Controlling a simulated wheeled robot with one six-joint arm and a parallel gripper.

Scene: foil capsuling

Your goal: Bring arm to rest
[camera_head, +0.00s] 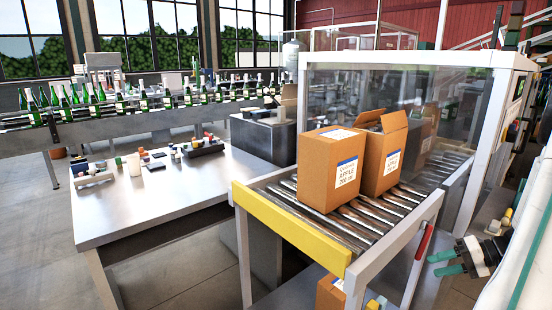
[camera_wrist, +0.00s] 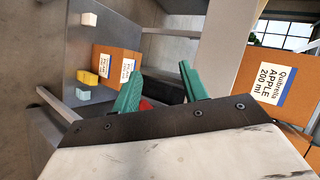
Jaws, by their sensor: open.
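My gripper (camera_head: 432,265) is at the right of the head view, beside the conveyor frame's right side. Its two green fingers point left and stand apart with nothing held between them. The wrist view also shows my gripper (camera_wrist: 161,68) with the green fingers spread and empty. A small red part (camera_wrist: 147,104) shows behind the fingers there; I cannot tell if it touches them. My arm is partly in view at the right edge of the head view.
Two cartons, a closed one (camera_head: 329,180) and an open-flapped one (camera_head: 394,140), sit on the roller conveyor (camera_head: 352,232). A red handle (camera_head: 423,242) hangs on its frame near my gripper. A lower carton (camera_wrist: 117,63) sits beneath. A steel table (camera_head: 130,205) stands left.

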